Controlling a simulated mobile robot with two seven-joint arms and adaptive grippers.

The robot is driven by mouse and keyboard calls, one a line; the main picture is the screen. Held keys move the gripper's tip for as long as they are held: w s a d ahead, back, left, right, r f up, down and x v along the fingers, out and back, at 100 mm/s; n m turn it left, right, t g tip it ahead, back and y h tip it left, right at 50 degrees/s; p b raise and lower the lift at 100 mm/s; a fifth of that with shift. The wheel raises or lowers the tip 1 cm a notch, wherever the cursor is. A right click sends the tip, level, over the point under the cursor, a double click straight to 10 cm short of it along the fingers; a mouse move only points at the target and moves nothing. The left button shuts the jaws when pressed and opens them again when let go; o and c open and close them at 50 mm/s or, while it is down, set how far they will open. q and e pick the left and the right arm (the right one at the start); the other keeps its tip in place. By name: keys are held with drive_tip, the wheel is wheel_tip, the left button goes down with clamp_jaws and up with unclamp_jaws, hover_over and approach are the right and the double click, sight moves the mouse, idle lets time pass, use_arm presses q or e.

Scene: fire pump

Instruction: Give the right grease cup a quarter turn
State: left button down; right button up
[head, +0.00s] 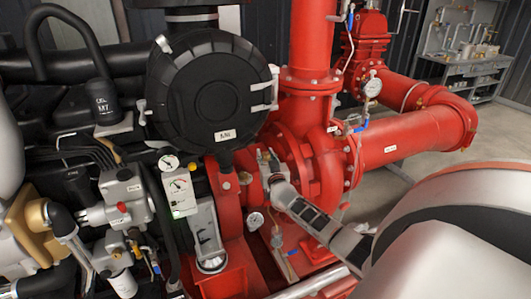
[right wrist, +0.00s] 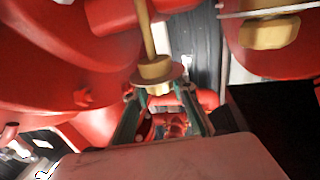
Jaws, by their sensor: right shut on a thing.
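The right grease cup (right wrist: 157,74) is a small brass fitting with a round flange on a thin brass stem, in the upper middle of the right wrist view. My right gripper (right wrist: 158,98) is shut on it, one finger on each side. In the head view my right arm comes in from the lower right, and the right gripper (head: 266,160) is at the red pump casing (head: 322,165). The cup cannot be made out in the head view behind the gripper. My left gripper is not in view.
Red pipes (head: 410,135) and a pressure gauge (head: 373,88) stand right of the gripper. A large black round housing (head: 205,95) is close on the left. Another brass part (right wrist: 270,32) is at the upper right of the wrist view. Open floor lies at the far right.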

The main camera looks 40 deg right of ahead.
drive_tip(key=shift+a+f+m+g+h, duration=0.1)
drive_tip(key=shift+m+g+h, duration=0.9)
drive_tip(key=shift+h, duration=0.5)
drive_tip(key=o, duration=1.1)
drive_tip(key=v, duration=1.2)
